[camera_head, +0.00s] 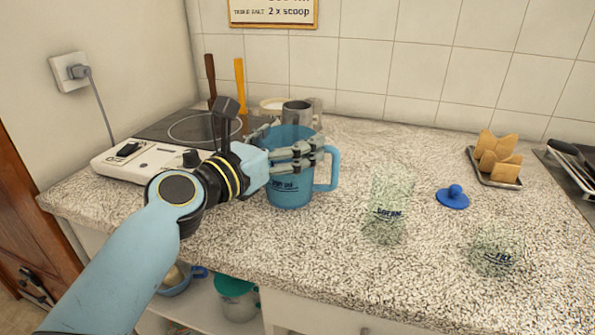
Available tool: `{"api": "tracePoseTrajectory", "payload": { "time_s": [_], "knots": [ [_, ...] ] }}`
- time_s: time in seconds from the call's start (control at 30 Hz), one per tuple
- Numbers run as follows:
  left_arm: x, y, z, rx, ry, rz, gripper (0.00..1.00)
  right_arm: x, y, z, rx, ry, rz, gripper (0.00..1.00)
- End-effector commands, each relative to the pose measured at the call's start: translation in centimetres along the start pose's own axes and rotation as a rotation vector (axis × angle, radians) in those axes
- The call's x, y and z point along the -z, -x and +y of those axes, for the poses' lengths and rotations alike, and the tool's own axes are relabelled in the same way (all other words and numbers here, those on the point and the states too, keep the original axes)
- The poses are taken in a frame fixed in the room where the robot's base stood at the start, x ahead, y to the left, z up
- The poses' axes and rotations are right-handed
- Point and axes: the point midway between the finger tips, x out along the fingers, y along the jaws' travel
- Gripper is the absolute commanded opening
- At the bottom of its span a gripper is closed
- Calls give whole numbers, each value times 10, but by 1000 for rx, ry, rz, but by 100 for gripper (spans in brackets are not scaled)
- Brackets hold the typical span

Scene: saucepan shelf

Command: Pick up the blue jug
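The blue jug (289,196) stands upright on the speckled counter, left of the middle. It is see-through, with dark print on its front and its handle on the right side. My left gripper (294,149) is at the jug's upper part. Its grey fingers reach across the jug from the left, some over the front and one by the upper left rim. They hide part of the jug's side. I cannot tell whether they grip it firmly. My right gripper is not in view.
A grey metal cup (297,113) stands close behind the jug. A hob (135,162) is to the left. The front counter is clear.

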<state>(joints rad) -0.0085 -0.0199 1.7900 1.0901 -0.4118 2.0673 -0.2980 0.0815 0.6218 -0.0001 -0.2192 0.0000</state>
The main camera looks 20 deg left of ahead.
Motion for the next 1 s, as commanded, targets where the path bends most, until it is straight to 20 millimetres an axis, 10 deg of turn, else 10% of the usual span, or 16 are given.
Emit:
{"api": "tracePoseTrajectory", "payload": {
  "time_s": [0.4,1.0],
  "knots": [
    [0,0,0,0,-1,0,27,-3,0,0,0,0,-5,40],
    [-6,0,0,0,0,-2,26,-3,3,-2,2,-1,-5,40]
  ]
}}
